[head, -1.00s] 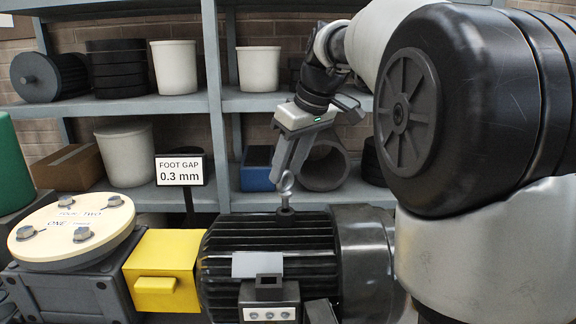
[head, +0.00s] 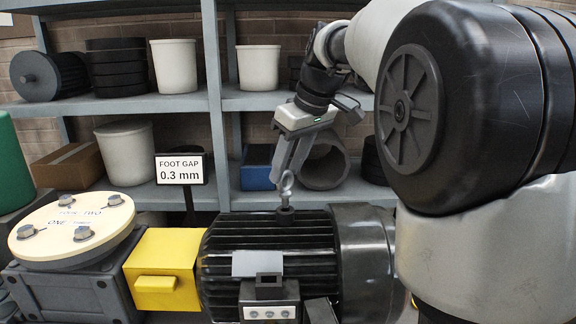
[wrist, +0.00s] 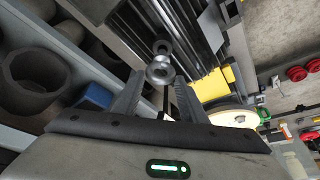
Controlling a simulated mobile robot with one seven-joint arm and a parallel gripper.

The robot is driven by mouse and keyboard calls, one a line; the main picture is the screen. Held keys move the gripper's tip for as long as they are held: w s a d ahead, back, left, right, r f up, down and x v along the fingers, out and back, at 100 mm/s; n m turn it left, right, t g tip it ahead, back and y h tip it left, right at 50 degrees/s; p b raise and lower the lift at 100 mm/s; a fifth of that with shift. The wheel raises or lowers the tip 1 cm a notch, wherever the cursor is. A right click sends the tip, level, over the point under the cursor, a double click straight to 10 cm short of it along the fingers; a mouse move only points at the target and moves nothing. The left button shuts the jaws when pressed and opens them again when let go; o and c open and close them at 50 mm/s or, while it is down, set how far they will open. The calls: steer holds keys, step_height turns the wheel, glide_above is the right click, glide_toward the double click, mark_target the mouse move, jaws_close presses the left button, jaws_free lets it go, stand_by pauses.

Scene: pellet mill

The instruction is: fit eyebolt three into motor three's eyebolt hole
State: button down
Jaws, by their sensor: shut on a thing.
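My gripper (head: 288,174) points down over the black finned motor (head: 325,243) and is shut on a grey metal eyebolt (head: 286,188). The eyebolt hangs upright, its ring between the fingertips. Its lower end meets a small dark boss (head: 285,209) on top of the motor; whether the shank is inside the hole cannot be told. In the wrist view the eyebolt's ring (wrist: 160,70) shows between the fingers, with a second grey round part (wrist: 162,47) just beyond it. No number is readable on eyebolt or motor.
A yellow coupling guard (head: 167,268) joins the motor to a grey gearbox with a cream round plate (head: 112,218) holding several bolts. A sign (head: 180,168) reads FOOT GAP 0.3 mm. Shelves behind hold white buckets (head: 128,153), a blue box (head: 257,166) and a dark pipe (head: 325,170).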

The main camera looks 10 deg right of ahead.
mark_target(288, 180)
steer(key=shift+f+b, duration=0.9)
steer(key=shift+f, duration=0.85)
stand_by(2.4)
steer(key=c, duration=0.5)
jaws_free()
steer(key=shift+c, duration=0.2)
steer(key=shift+r, duration=0.1)
steer(key=p+v, duration=0.4)
steer(key=v, duration=0.2)
steer(key=shift+s+r, duration=0.2)
steer(key=shift+r, duration=0.15)
stand_by(0.4)
